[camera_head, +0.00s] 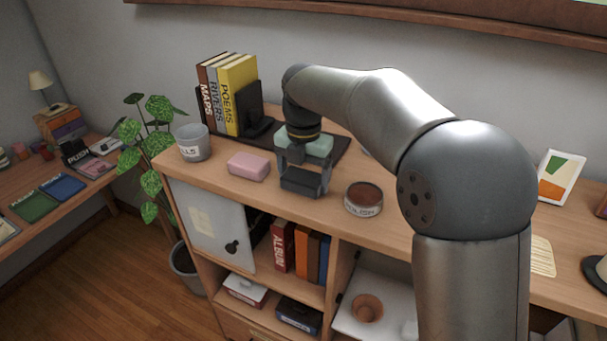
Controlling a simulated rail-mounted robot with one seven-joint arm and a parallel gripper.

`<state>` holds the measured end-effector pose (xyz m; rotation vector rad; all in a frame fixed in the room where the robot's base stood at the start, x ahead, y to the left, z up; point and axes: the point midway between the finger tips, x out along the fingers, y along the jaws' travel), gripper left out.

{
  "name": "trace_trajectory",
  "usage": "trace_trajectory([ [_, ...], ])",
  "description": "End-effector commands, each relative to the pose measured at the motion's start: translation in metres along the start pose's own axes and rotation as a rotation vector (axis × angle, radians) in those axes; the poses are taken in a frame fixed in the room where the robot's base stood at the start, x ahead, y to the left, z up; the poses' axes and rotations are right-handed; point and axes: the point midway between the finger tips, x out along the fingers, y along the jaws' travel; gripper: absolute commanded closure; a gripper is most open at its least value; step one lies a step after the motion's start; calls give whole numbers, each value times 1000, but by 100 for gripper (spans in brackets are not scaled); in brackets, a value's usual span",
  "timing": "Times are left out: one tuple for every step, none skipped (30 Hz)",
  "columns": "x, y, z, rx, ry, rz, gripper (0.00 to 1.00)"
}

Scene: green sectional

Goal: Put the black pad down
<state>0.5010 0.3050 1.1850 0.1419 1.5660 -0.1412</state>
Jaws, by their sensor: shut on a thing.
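The black pad (303,182) is a small dark block between the fingers of my gripper (303,174), in the middle of the head view. My gripper points down and is shut on it. The pad is over the front part of the wooden cabinet top (215,172). I cannot tell whether its underside touches the wood or is a little above it. The fingers cover its ends.
A pink block (248,166) is left of the pad and a round tin (363,199) right of it. A teal block (318,146) on a dark mat (337,148) is behind. Books (235,98) and a grey cup (193,143) stand at back left.

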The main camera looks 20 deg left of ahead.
Motion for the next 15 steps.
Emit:
trace_trajectory([
  [0, 0, 0, 0, 0, 0, 37],
  [0, 0, 0, 0, 0, 0, 37],
  [2, 0, 0, 0, 0, 0, 37],
  [3, 0, 0, 0, 0, 0, 37],
  [4, 0, 0, 0, 1, 0, 37],
  [4, 0, 0, 0, 0, 0, 13],
  [3, 0, 0, 0, 0, 0, 5],
  [3, 0, 0, 0, 0, 0, 0],
  [3, 0, 0, 0, 0, 0, 0],
  [3, 0, 0, 0, 0, 0, 0],
  [3, 0, 0, 0, 0, 0, 0],
  [3, 0, 0, 0, 0, 0, 0],
  [3, 0, 0, 0, 0, 0, 0],
  [2, 0, 0, 0, 0, 0, 0],
  [1, 0, 0, 0, 0, 0, 0],
])
